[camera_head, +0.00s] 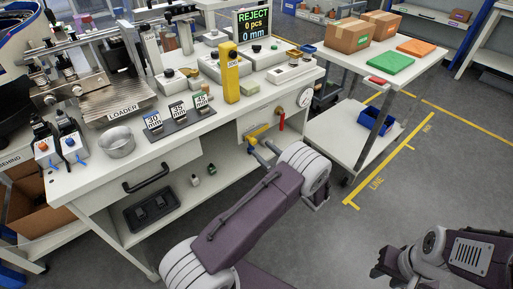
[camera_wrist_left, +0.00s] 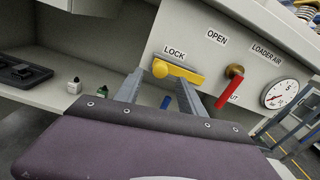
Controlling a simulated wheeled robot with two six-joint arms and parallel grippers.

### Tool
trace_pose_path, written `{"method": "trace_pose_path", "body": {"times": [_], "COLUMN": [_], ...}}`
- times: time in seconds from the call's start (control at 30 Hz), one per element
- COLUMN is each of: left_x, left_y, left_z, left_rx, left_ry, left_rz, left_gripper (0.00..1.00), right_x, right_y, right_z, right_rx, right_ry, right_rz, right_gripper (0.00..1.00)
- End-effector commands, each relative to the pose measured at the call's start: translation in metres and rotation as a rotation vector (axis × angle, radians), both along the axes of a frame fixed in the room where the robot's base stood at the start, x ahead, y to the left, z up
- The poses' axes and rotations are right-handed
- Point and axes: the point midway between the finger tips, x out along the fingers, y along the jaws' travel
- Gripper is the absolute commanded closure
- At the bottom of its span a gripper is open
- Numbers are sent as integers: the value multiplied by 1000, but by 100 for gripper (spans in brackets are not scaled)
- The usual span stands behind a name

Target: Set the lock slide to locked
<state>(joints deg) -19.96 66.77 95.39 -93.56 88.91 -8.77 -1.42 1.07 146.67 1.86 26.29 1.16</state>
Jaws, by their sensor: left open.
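The lock slide, a yellow bar with a round yellow knob (camera_wrist_left: 160,68) at its left end, sits on the white front panel under the word LOCK in the left wrist view. It also shows as a small yellow piece (camera_head: 258,132) below the bench top in the head view. My left gripper (camera_wrist_left: 159,78) is open, with its two grey fingers pointing at the panel. The knob lies between the fingertips in the picture; I cannot tell whether they touch it. The left gripper also shows in the head view (camera_head: 262,153).
A red lever (camera_wrist_left: 229,92) on a brass pivot is right of the slide, below the OPEN label. A round gauge (camera_wrist_left: 274,94) is further right. A dark tray (camera_wrist_left: 20,72) and small bottles stand on the shelf at left. A white cart (camera_head: 352,140) stands right of the bench.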

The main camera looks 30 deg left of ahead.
Motion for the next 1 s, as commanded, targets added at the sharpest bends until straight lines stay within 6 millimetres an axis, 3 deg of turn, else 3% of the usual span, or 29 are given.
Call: {"method": "trace_pose_path", "body": {"times": [0.1,0.23,0.57,0.73,1.0], "left_x": [9,17,20,20,20], "left_y": [23,39,45,45,45], "left_z": [-3,-2,0,0,0], "left_rx": [-1,-1,-1,-1,-1], "left_ry": [-1,-1,0,0,0], "left_rz": [4,2,-1,0,0], "left_gripper": [53,53,53,98,100], "right_x": [0,0,0,0,0], "right_y": [0,0,0,0,0], "right_z": [-11,-15,-15,-15,-15], "right_rx": [0,0,0,0,0], "right_ry": [0,0,1,1,1], "right_rz": [0,0,0,0,0], "right_gripper": [64,64,64,64,64]}}
